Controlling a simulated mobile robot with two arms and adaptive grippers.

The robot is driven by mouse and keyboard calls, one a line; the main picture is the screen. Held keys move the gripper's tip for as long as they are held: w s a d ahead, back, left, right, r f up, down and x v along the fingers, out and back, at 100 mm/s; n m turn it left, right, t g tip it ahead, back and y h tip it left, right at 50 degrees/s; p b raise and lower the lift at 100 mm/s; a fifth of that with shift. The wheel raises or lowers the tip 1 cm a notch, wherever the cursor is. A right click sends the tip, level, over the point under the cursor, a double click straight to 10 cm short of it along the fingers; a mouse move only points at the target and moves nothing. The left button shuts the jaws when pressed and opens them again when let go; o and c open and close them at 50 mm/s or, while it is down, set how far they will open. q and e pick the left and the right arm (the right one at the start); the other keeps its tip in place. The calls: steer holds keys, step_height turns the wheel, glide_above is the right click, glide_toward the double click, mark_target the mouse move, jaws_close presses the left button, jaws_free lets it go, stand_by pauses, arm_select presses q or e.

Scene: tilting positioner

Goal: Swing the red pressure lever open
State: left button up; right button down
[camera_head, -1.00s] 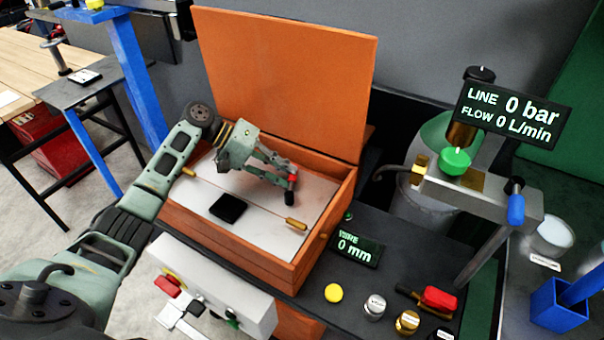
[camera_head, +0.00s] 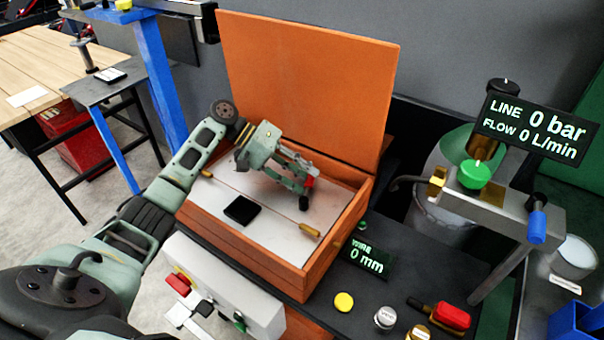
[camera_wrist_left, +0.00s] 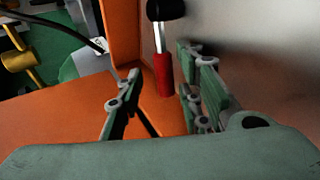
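A lever with a red grip (camera_head: 309,182) and a black knob shows at my left gripper's fingertips, over the pale floor of the open orange box. In the left wrist view, the red grip (camera_wrist_left: 163,75), its bright shaft and black end stand between the fingers. My left gripper (camera_head: 298,176) is open, one finger on each side of the grip, with visible gaps. Another red handle (camera_head: 452,315) on a brass fitting lies on the dark bench at lower right; I cannot tell which one the task names. My right gripper is not in view.
The orange box (camera_head: 285,262) has a tall raised lid (camera_head: 305,85) behind the gripper. A black block (camera_head: 241,211) and brass pieces (camera_head: 310,230) are on its floor. A metal frame (camera_head: 490,205) stands to the right, under a display reading 0 bar.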

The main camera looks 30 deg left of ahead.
arm_select(q)
steer(key=shift+a, duration=0.1)
steer(key=shift+a, duration=0.2)
steer(key=v, duration=1.1)
steer(key=shift+s+a+r, duration=0.15)
steer(key=shift+a+r, duration=0.05)
